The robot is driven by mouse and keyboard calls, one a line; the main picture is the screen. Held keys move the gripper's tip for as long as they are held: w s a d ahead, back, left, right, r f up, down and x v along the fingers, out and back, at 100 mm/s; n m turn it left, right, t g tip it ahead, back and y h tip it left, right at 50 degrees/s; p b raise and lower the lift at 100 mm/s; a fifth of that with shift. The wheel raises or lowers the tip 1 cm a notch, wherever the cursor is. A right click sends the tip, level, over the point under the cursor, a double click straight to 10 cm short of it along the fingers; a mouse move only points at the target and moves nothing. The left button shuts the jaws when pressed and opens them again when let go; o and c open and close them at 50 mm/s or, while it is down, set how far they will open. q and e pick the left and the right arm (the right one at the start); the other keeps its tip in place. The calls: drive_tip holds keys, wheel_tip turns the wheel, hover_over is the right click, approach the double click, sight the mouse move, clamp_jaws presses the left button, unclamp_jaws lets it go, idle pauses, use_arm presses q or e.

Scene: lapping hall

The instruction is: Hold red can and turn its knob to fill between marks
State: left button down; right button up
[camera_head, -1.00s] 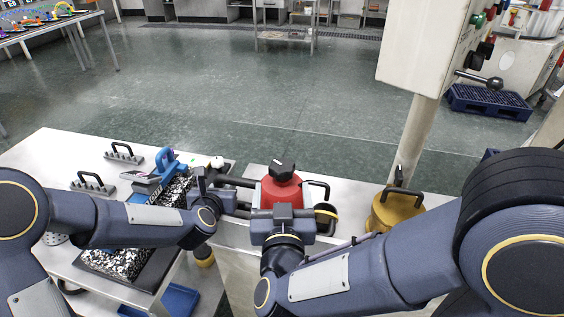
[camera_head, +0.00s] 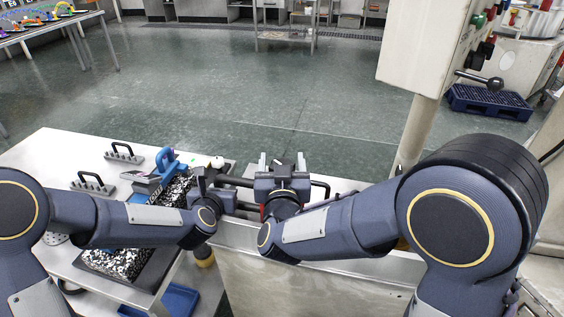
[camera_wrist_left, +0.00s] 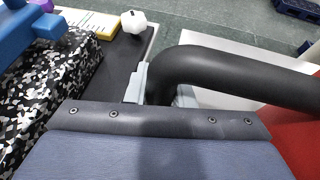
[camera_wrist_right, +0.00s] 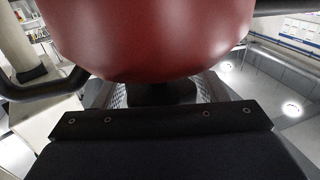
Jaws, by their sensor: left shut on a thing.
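The red can is mostly hidden in the head view behind my right gripper (camera_head: 282,162); a red strip of the can (camera_head: 263,212) shows beside the wrist. The can's red body (camera_wrist_right: 150,35) fills the top of the right wrist view, and its black knob (camera_wrist_right: 160,92) shows below it. My right gripper is open, its two fingers apart on either side of the knob. My left gripper (camera_head: 222,182) is shut on the can's black side handle (camera_wrist_left: 235,70), left of the body. The fill marks and level are not visible.
A metal table (camera_head: 45,155) at left holds black-handled blocks (camera_head: 92,183), a blue-handled tool (camera_head: 167,160) and a speckled slab (camera_head: 115,262). Blue bins (camera_head: 180,300) sit below. A post (camera_head: 415,130) with a control box (camera_head: 425,45) stands at right.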

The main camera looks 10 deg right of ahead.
drive_tip(key=c, duration=0.7)
drive_tip(key=shift+m+h, duration=0.4)
drive_tip(key=shift+h, duration=0.2)
drive_tip(key=m+g+h, duration=0.1)
drive_tip(key=m+h, duration=0.1)
drive_tip(key=h, duration=0.1)
drive_tip(key=shift+d+h, duration=0.15)
drive_tip(key=shift+h, duration=0.15)
drive_tip(key=shift+s+d+m+g+h, duration=0.15)
drive_tip(key=shift+m+g+h, duration=0.45)
drive_tip(key=shift+m+h, duration=0.3)
drive_tip(key=shift+d+m+g+h, duration=0.1)
drive_tip(key=shift+m+g+h, duration=0.55)
drive_tip(key=shift+h, duration=0.35)
drive_tip(key=o, duration=1)
drive_tip(key=shift+c, duration=0.2)
